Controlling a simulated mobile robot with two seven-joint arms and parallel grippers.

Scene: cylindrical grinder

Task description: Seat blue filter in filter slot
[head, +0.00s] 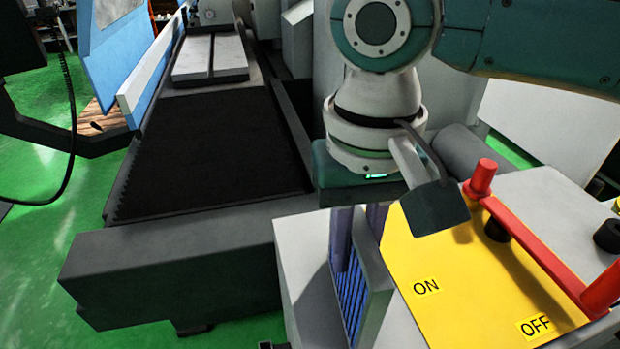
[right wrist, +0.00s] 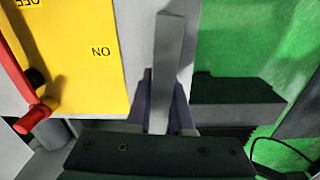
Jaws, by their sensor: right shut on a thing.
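The blue filter (head: 352,296) has blue ribs and a grey frame. It stands upright on edge at the grey housing, left of the yellow panel. My right gripper (head: 358,222) is above it, pointing down, with its purple fingers shut on the filter's upper part. In the right wrist view, the filter (right wrist: 168,58) shows as a narrow grey edge between the fingers of my right gripper (right wrist: 163,108). The filter slot cannot be made out, and how deep the filter sits cannot be told. My left gripper is not in view.
The yellow panel (head: 475,275), marked ON and OFF, carries a red lever (head: 540,245) close to the right of my gripper. The grey housing (head: 300,262) lies around the filter. The grinder's long dark bed (head: 210,150) is at left. Green floor (head: 190,265) is open at lower left.

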